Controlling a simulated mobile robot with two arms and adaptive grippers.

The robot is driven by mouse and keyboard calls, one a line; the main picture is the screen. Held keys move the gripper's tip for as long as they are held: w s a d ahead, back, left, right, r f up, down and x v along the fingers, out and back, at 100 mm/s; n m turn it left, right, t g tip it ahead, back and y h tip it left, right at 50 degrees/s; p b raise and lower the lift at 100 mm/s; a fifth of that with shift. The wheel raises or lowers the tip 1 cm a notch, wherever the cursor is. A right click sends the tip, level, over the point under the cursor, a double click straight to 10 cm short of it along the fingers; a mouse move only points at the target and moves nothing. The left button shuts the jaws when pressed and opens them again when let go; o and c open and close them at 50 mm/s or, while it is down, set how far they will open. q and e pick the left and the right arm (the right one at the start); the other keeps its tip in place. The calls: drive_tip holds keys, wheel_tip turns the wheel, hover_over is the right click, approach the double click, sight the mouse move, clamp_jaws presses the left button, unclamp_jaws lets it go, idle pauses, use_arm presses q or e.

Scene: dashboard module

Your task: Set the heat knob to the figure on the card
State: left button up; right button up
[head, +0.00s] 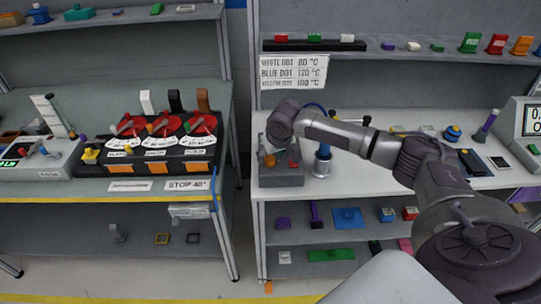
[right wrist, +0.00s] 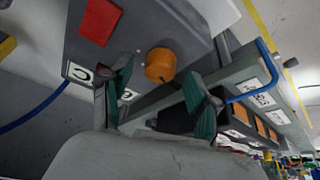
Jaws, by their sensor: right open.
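The card (head: 294,72) hangs under the upper right shelf; it reads WHITE DOT 80 °C, BLUE DOT 120 °C and a yellow-dot line that looks like 100 °C. An orange knob (right wrist: 160,65) stands on a grey box (head: 279,180) at the left end of the right bench; whether it is the heat knob I cannot tell. My right gripper (head: 277,148) points down over this box. In the right wrist view, its open green fingers (right wrist: 157,74) stand on either side of the orange knob, with gaps showing. The knob's setting is not readable. My left gripper is out of view.
A red square (right wrist: 99,22) lies beside the orange knob. A blue cylinder (head: 322,160) stands just right of the grey box. Across the aisle, the left bench holds a panel with several red dials (head: 164,124). A display (head: 533,120) stands at far right.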

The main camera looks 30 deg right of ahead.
drive_tip(key=shift+x, duration=0.85)
